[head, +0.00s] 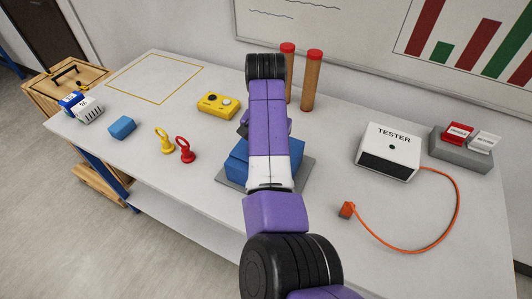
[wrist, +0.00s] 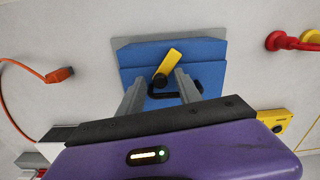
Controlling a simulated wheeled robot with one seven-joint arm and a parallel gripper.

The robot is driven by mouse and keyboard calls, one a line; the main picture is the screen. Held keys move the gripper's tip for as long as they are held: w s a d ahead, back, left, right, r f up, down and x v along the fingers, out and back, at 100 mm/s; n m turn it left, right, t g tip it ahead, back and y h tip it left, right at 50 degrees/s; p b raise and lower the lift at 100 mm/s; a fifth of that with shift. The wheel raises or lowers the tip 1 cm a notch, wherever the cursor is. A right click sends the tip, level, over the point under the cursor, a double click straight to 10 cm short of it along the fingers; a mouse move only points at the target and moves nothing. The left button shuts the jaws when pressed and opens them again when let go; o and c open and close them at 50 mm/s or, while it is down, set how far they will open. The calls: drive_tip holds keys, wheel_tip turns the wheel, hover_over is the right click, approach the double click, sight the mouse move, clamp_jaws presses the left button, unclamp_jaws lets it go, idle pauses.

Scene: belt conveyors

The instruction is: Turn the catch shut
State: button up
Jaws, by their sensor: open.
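A blue box (head: 238,165) stands on a grey plate (head: 232,186) in the head view, mostly hidden behind my arm. The wrist view shows the blue box (wrist: 205,73) from close by. On it is a yellow catch (wrist: 171,62), a short bar on a dark round pivot (wrist: 160,81). The catch lies slanted, its free end toward the upper right. A black handle (wrist: 178,95) sits just below the pivot. My gripper (wrist: 158,77) is open, one finger on either side of the pivot and handle. I cannot tell whether a finger touches them.
An orange plug (head: 347,210) on a cable leads to the white tester (head: 389,150) at right. Yellow and red rings (head: 185,150), a blue block (head: 122,128) and a yellow device (head: 219,105) lie left. Two wooden posts (head: 311,85) stand behind my arm.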

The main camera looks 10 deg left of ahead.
wheel_tip(320, 180, up, 8)
drive_tip(key=shift+f, duration=0.1)
idle(0.4)
